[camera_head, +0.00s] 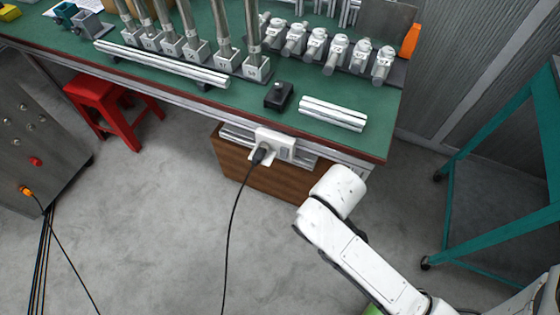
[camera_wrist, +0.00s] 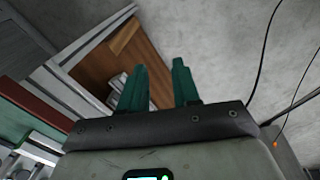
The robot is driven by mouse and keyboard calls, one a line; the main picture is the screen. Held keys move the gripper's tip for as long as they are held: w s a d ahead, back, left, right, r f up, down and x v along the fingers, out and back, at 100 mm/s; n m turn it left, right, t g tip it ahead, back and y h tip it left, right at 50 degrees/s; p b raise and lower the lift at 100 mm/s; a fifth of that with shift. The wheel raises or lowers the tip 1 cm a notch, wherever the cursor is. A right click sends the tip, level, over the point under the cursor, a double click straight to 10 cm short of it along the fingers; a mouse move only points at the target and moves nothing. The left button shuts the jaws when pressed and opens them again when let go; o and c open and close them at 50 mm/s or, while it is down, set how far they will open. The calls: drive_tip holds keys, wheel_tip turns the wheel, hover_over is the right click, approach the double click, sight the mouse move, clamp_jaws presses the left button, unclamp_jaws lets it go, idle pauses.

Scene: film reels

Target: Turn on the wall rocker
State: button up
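In the head view a white socket box (camera_head: 274,144) with a rocker-like part (camera_head: 287,152) at its right sits below the bench's front edge. A black plug (camera_head: 259,156) is in its left side. Whether the rocker is on or off is too small to tell. In the wrist view my gripper (camera_wrist: 159,66) shows two green fingers with a gap between them and nothing held. A small white part (camera_wrist: 117,86), perhaps the socket box, shows left of the fingers, partly hidden by the left one. In the head view my white arm is right of and below the box, its fingers hidden.
The green-topped bench (camera_head: 385,130) carries metal rods, fittings and a small black box (camera_head: 278,96). A wooden panel (camera_head: 235,172) is below it. A black cable (camera_head: 233,225) hangs from the plug to the floor. A red stool (camera_head: 105,95) and teal frame (camera_head: 500,235) flank clear floor.

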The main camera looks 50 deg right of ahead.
drive_tip(key=w+f+h+b, duration=0.1)
drive_tip(key=f, duration=0.1)
drive_tip(key=w+f+h+b, duration=0.1)
drive_tip(key=w+f+h, duration=0.1)
drive_tip(key=w+d+f+h+b, duration=0.1)
drive_tip(key=f, duration=0.1)
drive_tip(key=shift+w+f+g, duration=0.1)
drive_tip(key=shift+w+g, duration=0.3)
drive_tip(key=c, duration=0.4)
drive_tip(key=w+h, duration=0.1)
drive_tip(key=w+h+b, duration=0.1)
drive_tip(key=w+f+n+h+b, duration=0.1)
drive_tip(key=shift+w+a+t, duration=0.3)
drive_tip(key=shift+w, duration=0.1)
clamp_jaws()
drive_tip(key=w+a+r+n+t+h+b, duration=0.1)
drive_tip(key=w+a+n+t+h+b, duration=0.2)
drive_tip(key=w+a+h, duration=0.3)
drive_tip(key=w+a+t, duration=0.1)
drive_tip(key=w, duration=0.1)
drive_tip(key=shift+w+r+t+h, duration=0.3)
drive_tip(key=shift+w+r+t, duration=0.05)
drive_tip(key=shift+w+t, duration=0.05)
